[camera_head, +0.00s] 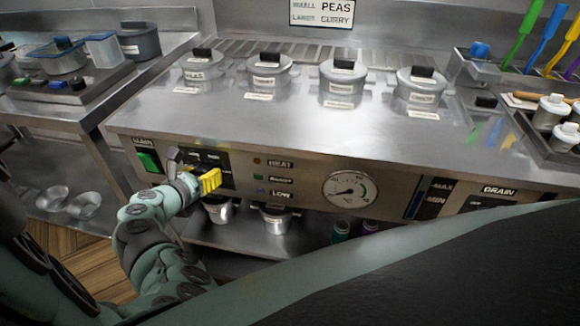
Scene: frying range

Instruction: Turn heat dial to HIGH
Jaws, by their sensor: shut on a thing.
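The steel range's front panel (300,177) runs across the middle of the picture. My gripper (198,174) is at the left part of this panel, against a black control plate (222,159) with small white lettering. The gripper is shut on the heat dial there. My gripper, with a yellow part showing at its right, covers most of the dial, so the way its pointer faces cannot be read. My arm comes up to it from the lower left.
A green main switch (149,161) sits close left of my gripper. Indicator lights and a round gauge (350,190) are to the right. Lidded pots (266,77) stand on top. Metal pots (277,219) stand on the shelf below. A side counter (62,108) is at left.

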